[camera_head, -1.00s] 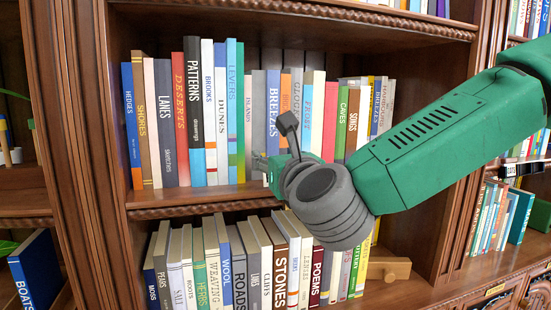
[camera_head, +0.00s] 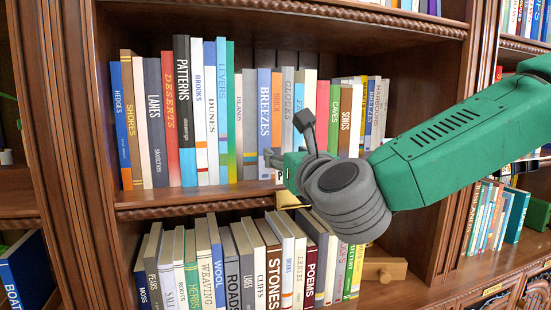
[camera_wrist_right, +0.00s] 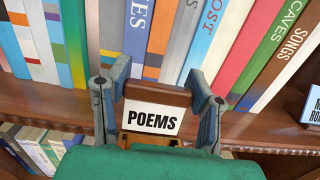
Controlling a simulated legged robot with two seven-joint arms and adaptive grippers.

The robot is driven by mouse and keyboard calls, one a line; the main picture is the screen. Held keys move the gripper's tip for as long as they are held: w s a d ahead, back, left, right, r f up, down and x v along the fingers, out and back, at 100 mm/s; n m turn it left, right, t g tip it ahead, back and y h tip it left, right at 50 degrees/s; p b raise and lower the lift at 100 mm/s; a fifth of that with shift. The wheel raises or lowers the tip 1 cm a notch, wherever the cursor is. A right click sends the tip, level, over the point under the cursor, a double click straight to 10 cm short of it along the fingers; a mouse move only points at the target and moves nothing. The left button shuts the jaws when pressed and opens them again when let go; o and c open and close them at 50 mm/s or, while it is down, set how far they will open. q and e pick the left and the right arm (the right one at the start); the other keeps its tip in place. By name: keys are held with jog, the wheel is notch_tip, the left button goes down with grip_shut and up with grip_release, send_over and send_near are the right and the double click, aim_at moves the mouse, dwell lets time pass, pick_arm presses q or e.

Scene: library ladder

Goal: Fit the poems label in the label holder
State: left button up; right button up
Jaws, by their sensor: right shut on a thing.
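The poems label (camera_wrist_right: 152,118) is a white card reading POEMS with a brown strip along its top. My right gripper (camera_wrist_right: 151,92) is shut on it by the brown strip, one finger at each side, and holds it upright in front of the shelf edge. In the head view my right gripper (camera_head: 288,142) hides most of the label. A brass-coloured label holder (camera_head: 292,197) shows on the shelf's front edge just below the gripper. In the wrist view the holder (camera_wrist_right: 140,139) shows partly below the card; I cannot tell whether they touch. My left gripper is not in view.
Upright books (camera_head: 210,110) fill the upper shelf close behind the gripper. More books, including one titled POEMS (camera_head: 310,270), stand on the lower shelf beside a wooden block (camera_head: 385,270). A blue-edged sign (camera_wrist_right: 311,106) shows at the wrist view's right edge.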

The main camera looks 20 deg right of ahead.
aim_at(293, 199)
jog(key=shift+d+f, duration=0.15)
jog(key=shift+d, duration=1.35)
jog(key=shift+a, duration=0.7)
jog(key=shift+a+r, duration=0.2)
jog(key=shift+a, duration=0.35)
jog(key=shift+d+f, duration=0.15)
jog(key=shift+d, duration=0.75)
jog(key=shift+d+b, duration=0.1)
jog(key=shift+b, duration=0.25)
jog(key=shift+a, duration=1.3)
jog(key=shift+d+f, duration=0.1)
jog(key=shift+d, duration=0.55)
jog(key=shift+d+f+b, duration=0.3)
jog(key=shift+d+b, duration=0.05)
jog(key=shift+b, duration=0.15)
jog(key=shift+s+a+f+b, duration=0.1)
jog(key=shift+a+f+b, duration=0.15)
jog(key=shift+a, duration=0.15)
jog(key=shift+s+a+f+b, duration=0.1)
jog(key=shift+a+b, duration=0.15)
jog(key=shift+a, duration=0.15)
jog(key=shift+d+f+b, duration=0.35)
jog(key=shift+f+b, duration=0.1)
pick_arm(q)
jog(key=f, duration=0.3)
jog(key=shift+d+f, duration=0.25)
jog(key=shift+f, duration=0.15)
pick_arm(e)
jog(key=shift+s+a+f, duration=0.1)
jog(key=shift+f, duration=0.05)
